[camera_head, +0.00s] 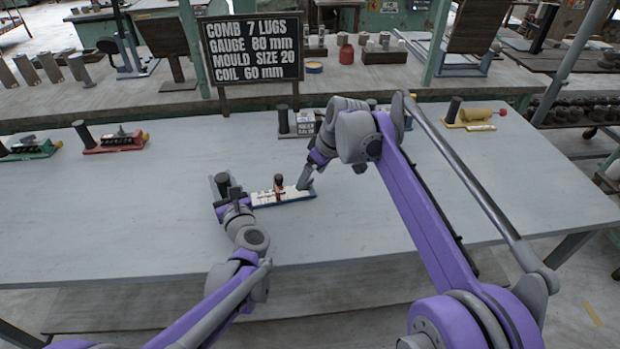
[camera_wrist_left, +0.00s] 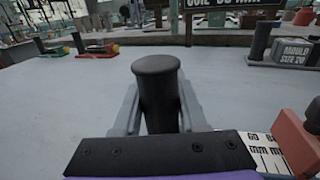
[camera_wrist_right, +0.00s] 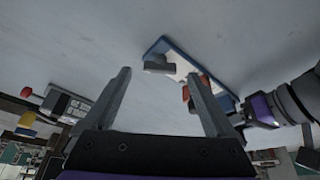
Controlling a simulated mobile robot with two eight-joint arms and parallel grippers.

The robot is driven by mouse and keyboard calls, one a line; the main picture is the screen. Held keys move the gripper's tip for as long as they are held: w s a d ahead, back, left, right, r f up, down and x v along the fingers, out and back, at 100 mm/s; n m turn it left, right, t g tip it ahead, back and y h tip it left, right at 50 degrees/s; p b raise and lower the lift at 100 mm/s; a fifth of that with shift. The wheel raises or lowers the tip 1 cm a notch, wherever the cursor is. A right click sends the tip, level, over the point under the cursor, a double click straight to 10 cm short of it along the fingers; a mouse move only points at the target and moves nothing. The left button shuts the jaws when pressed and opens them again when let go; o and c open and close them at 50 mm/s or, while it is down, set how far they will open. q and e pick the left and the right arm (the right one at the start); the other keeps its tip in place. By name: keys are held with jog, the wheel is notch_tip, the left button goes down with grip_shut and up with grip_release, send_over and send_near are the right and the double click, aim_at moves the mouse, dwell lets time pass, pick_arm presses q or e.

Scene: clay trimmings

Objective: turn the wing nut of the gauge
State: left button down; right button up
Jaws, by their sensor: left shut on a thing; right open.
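The gauge (camera_head: 290,197) lies on the table, a blue-edged board with a white scale. A red-brown slider (camera_wrist_left: 300,140) stands on it. My left gripper (camera_head: 224,190) is shut on the dark upright post (camera_wrist_left: 158,95) at the gauge's left end. My right gripper (camera_head: 304,182) is open at the gauge's right end. In the right wrist view a small grey piece, perhaps the wing nut (camera_wrist_right: 157,65), shows on the board near the gap between the open fingertips (camera_wrist_right: 159,74). I cannot tell whether they touch it. The head view does not show this piece clearly.
A dark sign (camera_head: 251,48) behind the table reads gauge 80 mm. A grey mould-size block (camera_head: 298,122), a red-based tool (camera_head: 115,141), a green-based tool (camera_head: 30,149) and a yellow roller (camera_head: 477,115) stand along the back edge. The table front is clear.

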jog(key=shift+x, duration=1.1)
jog(key=c, duration=1.4)
